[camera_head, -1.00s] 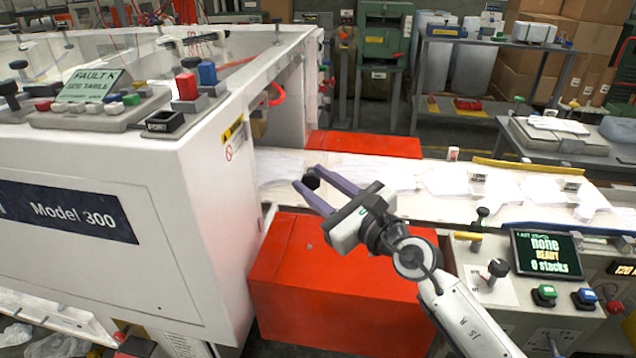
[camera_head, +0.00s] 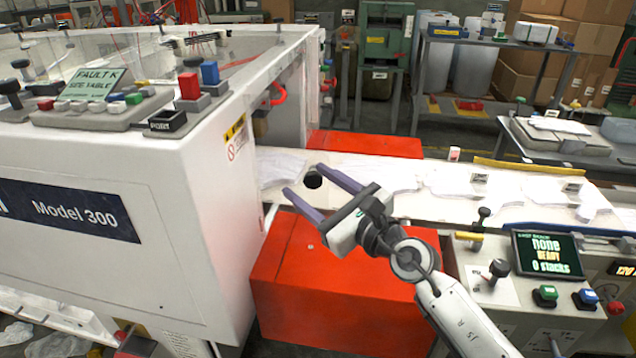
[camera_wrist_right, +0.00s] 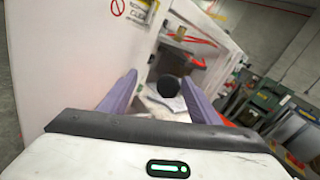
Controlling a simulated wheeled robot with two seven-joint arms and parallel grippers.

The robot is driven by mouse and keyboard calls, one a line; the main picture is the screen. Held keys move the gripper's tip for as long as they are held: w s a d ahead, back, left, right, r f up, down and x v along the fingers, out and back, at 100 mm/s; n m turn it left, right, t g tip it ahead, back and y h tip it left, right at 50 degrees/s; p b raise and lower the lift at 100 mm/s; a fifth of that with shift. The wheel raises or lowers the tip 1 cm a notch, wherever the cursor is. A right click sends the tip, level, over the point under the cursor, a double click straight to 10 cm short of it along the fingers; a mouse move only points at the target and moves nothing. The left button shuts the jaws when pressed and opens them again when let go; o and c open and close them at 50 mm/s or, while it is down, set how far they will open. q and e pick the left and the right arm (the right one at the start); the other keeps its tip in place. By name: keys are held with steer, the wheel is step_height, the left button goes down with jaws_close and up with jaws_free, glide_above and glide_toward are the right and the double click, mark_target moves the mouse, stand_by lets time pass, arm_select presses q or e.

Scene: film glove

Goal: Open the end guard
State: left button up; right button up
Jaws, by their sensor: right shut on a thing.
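The white machine marked Model 300 (camera_head: 100,260) fills the left. Its end panel (camera_head: 215,200), with a warning label, faces right; it also shows in the wrist view (camera_wrist_right: 85,65). I cannot tell which part is the end guard. My right gripper (camera_head: 304,180) is just right of this panel, above the conveyor. It is shut on a black round knob (camera_head: 313,180), which lies between its two purple fingers. The knob also shows in the right wrist view (camera_wrist_right: 168,86). What the knob is fixed to is hidden. My left gripper is not in view.
A red box (camera_head: 330,290) stands below the gripper, and another red block (camera_head: 370,145) is behind the conveyor (camera_head: 410,205). White sheets lie along the conveyor. A control panel with a screen (camera_head: 547,253) is at the right. The machine's side is close to my fingers.

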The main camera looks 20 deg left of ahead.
steer(key=s+d+p, duration=0.4)
steer(key=s, duration=0.7)
stand_by(1.1)
steer(key=shift+s+p, duration=0.1)
steer(key=shift+p, duration=0.2)
steer(key=b+v, duration=0.1)
steer(key=v, duration=0.9)
steer(key=shift+s+d, duration=0.1)
